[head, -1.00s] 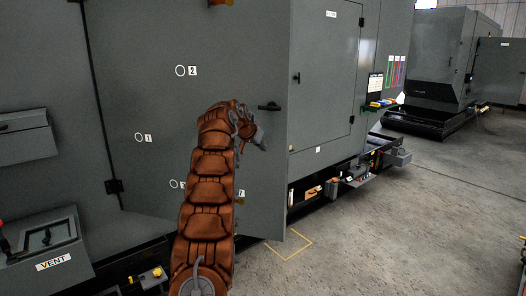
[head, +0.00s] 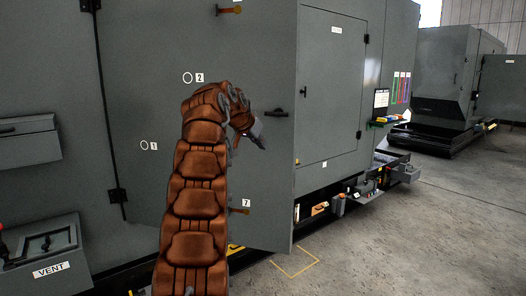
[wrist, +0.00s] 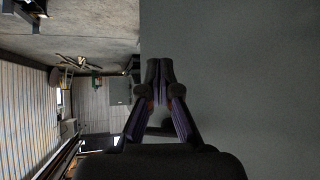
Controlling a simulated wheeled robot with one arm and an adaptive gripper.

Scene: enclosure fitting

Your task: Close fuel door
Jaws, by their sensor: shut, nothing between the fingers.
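No label in view reads fuel. A large grey door panel (head: 150,100), marked 1, 2 and 7, has hinges on its left edge and a dark handle (head: 278,113) near its right edge. Its lower edge slants out over the floor, so it appears to stand ajar. My gripper (head: 260,138) is in front of this panel, just left of and below the handle. It appears apart from the handle. In the wrist view my gripper (wrist: 160,67) has its fingertips together, with nothing between them. A plain grey surface (wrist: 245,75) fills the right side there.
A smaller closed door (head: 333,85) is on the cabinet face to the right. A box marked VENT (head: 52,269) is at lower left. Tools and bins (head: 340,203) line the cabinet's foot. A yellow outline (head: 297,263) marks the floor. Open concrete floor (head: 430,240) lies right.

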